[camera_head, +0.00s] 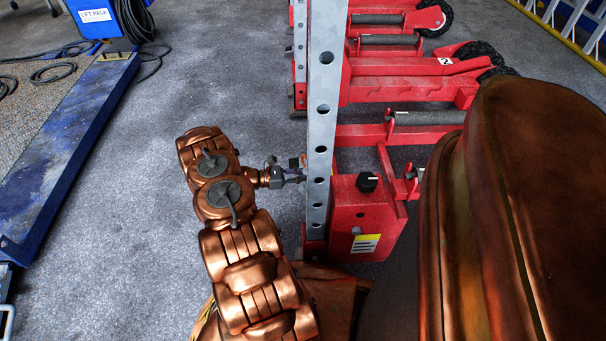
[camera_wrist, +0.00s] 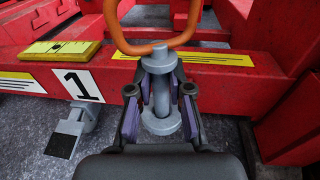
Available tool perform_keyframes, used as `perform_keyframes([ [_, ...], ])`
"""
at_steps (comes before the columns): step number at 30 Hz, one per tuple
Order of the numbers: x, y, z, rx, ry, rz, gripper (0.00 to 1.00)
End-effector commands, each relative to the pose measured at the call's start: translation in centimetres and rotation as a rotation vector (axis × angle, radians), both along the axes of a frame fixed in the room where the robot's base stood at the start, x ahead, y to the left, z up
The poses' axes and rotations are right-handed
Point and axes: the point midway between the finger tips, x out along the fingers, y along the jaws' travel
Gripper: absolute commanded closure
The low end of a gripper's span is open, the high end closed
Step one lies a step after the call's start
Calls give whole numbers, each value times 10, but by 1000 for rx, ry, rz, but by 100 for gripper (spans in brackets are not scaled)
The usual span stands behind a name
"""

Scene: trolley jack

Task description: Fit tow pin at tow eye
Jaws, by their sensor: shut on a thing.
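A grey tow pin (camera_wrist: 161,90), with a round head, a collar and a lower flange, stands roughly upright between the fingers in the wrist view. My gripper (camera_wrist: 160,112) is shut on it, with purple pads on both sides. An orange loop (camera_wrist: 150,48) appears to meet the pin's head; I cannot tell whether it belongs to the pin. In the head view my gripper (camera_head: 296,178) is beside the grey perforated post, and the pin is too small to make out. I cannot clearly identify the tow eye.
A red beam marked 1 (camera_wrist: 75,84) lies just beyond the pin. A grey fitting (camera_wrist: 68,130) shows at lower left. The perforated post (camera_head: 322,110) and red box (camera_head: 362,215) are close to my gripper. Floor is open left, towards a blue rail (camera_head: 60,165).

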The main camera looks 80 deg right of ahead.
Motion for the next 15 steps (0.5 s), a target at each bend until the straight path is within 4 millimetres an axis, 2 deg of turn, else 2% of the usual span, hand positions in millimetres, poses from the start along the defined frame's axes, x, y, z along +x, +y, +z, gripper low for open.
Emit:
perform_keyframes([
  [15,0,0,-10,-1,0,0,100],
])
